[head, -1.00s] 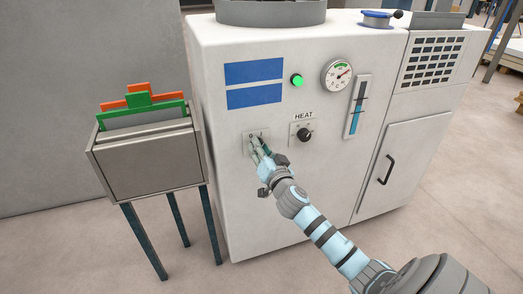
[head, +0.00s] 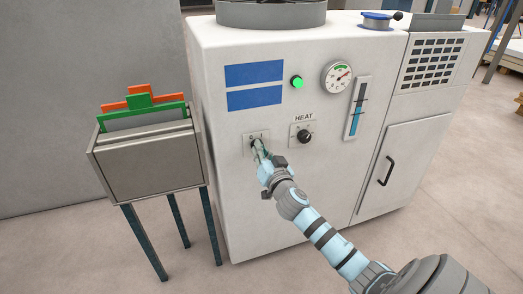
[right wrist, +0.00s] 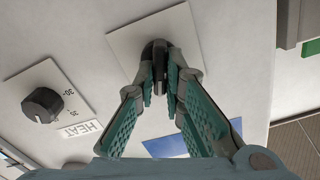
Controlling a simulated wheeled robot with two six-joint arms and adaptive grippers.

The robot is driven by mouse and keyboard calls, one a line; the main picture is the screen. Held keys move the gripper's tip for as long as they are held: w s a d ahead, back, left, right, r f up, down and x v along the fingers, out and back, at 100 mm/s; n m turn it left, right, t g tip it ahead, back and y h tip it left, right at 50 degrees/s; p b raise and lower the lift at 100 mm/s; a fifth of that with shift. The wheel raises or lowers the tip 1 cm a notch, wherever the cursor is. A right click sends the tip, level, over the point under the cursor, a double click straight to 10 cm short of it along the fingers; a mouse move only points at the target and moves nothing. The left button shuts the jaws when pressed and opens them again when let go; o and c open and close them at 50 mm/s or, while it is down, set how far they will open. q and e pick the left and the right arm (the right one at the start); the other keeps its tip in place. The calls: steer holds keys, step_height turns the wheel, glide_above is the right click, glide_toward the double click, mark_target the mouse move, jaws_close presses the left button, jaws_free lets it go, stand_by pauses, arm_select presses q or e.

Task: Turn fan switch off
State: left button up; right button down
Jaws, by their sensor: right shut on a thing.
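The fan switch shows as a black knob (right wrist: 158,62) on a pale square plate (right wrist: 181,32) in the right wrist view. In the head view its plate (head: 248,137) is on the front of the white cabinet, left of the HEAT knob, and the knob is mostly hidden by my gripper. My right gripper (right wrist: 160,85) has its two green-padded fingers closed around the switch knob; it also shows in the head view (head: 258,148). My left gripper is not in view.
The HEAT knob (head: 304,136) is close to the right of my gripper. A lit green button (head: 297,81), a round gauge (head: 337,76) and a blue level tube (head: 356,107) are on the white cabinet (head: 285,215). A grey box on legs (head: 150,165) stands at left.

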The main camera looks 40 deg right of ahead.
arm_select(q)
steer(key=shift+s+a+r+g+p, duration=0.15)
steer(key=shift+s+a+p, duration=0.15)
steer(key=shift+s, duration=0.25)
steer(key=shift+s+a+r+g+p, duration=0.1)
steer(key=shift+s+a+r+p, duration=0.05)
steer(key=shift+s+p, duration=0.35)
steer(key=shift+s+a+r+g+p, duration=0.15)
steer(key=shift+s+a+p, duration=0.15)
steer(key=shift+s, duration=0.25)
arm_select(e)
steer(key=shift+a+n, duration=0.2)
steer(key=shift+n, duration=4.8)
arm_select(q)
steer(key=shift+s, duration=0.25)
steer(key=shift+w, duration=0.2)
arm_select(e)
steer(key=c, duration=1.7)
jaws_free()
